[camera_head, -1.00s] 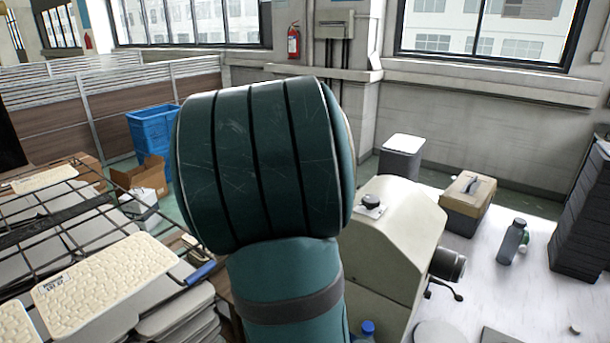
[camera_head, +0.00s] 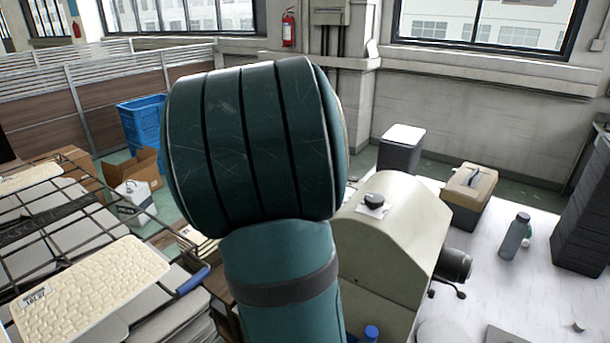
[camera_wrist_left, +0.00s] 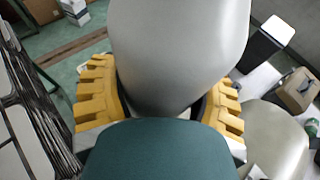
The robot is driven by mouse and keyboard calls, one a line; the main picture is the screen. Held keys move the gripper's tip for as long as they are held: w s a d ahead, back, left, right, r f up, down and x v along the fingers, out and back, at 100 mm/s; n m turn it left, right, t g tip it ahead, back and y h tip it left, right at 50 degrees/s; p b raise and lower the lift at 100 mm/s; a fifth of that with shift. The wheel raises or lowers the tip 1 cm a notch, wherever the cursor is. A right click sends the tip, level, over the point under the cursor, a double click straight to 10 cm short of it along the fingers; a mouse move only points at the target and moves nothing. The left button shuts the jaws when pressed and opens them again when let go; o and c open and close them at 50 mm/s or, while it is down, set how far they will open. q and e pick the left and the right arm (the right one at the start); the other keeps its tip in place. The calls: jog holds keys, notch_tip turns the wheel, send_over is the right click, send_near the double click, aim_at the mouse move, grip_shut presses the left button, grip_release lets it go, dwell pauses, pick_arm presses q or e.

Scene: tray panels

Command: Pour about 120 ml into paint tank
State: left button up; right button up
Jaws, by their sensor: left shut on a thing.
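My left gripper (camera_wrist_left: 160,100) has yellow ribbed fingers and is shut on a large smooth grey container (camera_wrist_left: 180,45) in the left wrist view. The container's mouth and contents are out of sight. In the head view my own teal arm hides this gripper and whatever it holds. A cream rounded housing (camera_head: 400,225) with a dark knob on top stands right of my arm, and part of it shows in the left wrist view (camera_wrist_left: 275,135). I cannot tell whether it is the paint tank. My right gripper is not in view.
A wire rack (camera_head: 60,235) with cream panels (camera_head: 92,282) is at the left. On the white bench (camera_head: 520,285) stand a grey bottle (camera_head: 514,240) and a tan toolbox (camera_head: 469,190). A blue-capped bottle (camera_head: 371,333) is at the bottom edge. A blue crate (camera_head: 141,122) stands behind.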

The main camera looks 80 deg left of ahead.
pick_arm(q)
jog(key=shift+d+r, duration=0.1)
dwell(0.4)
